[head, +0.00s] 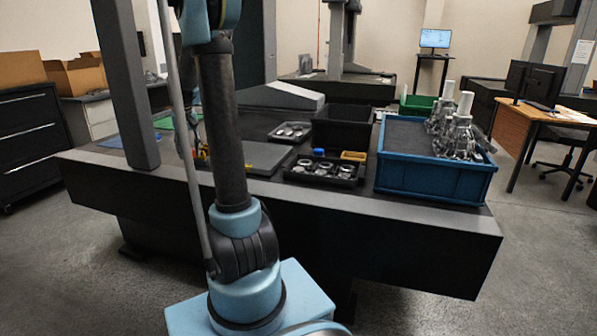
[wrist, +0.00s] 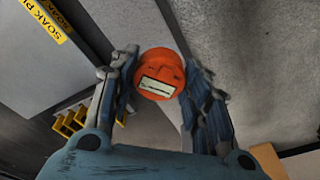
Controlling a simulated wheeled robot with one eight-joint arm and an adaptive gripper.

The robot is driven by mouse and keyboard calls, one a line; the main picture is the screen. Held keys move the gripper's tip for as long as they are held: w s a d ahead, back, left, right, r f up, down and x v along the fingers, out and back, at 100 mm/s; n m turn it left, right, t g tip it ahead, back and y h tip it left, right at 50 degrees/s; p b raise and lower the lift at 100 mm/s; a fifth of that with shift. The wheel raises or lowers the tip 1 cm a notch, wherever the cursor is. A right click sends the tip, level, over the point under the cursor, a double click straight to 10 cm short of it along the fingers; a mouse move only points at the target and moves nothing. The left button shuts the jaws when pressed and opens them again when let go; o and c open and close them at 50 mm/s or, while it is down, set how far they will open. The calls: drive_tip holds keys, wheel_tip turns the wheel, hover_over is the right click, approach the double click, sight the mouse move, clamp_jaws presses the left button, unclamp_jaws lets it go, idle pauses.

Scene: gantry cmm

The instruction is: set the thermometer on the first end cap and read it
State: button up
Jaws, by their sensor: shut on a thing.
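The thermometer (wrist: 161,72) is a round orange body with a small pale display, seen in the wrist view. My gripper (wrist: 160,80) is shut on it, one finger on each side. I cannot read a value on the display. In the head view my arm hides most of the gripper. No end cap can be told for sure. Round metal parts lie in a black tray (head: 296,171) at the front of the table, and flat silver pieces lie in a smaller tray (head: 271,135) behind it.
A grey plate (head: 262,155) lies left of the trays; the wrist view shows a plate labelled SOAK (wrist: 25,55). A yellow slotted holder (wrist: 70,122) is at its edge. A blue crate (head: 430,182) with metal castings stands right, a black bin (head: 342,128) behind. A gantry column (head: 125,80) rises left.

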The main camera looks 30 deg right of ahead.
drive_tip(key=s+d+r+m, duration=0.1)
drive_tip(key=s+d+m, duration=0.1)
drive_tip(key=d, duration=0.8)
drive_tip(key=s+d+m, duration=0.2)
drive_tip(key=s+d, duration=0.1)
drive_tip(key=d, duration=0.8)
drive_tip(key=r+m, duration=0.2)
drive_tip(key=m, duration=0.1)
hover_over(298, 168)
drive_tip(key=shift+h, duration=0.4)
drive_tip(key=f, duration=1)
drive_tip(key=shift+s+a+f, duration=0.1)
drive_tip(key=shift+s, duration=0.15)
drive_tip(key=o, duration=1.1)
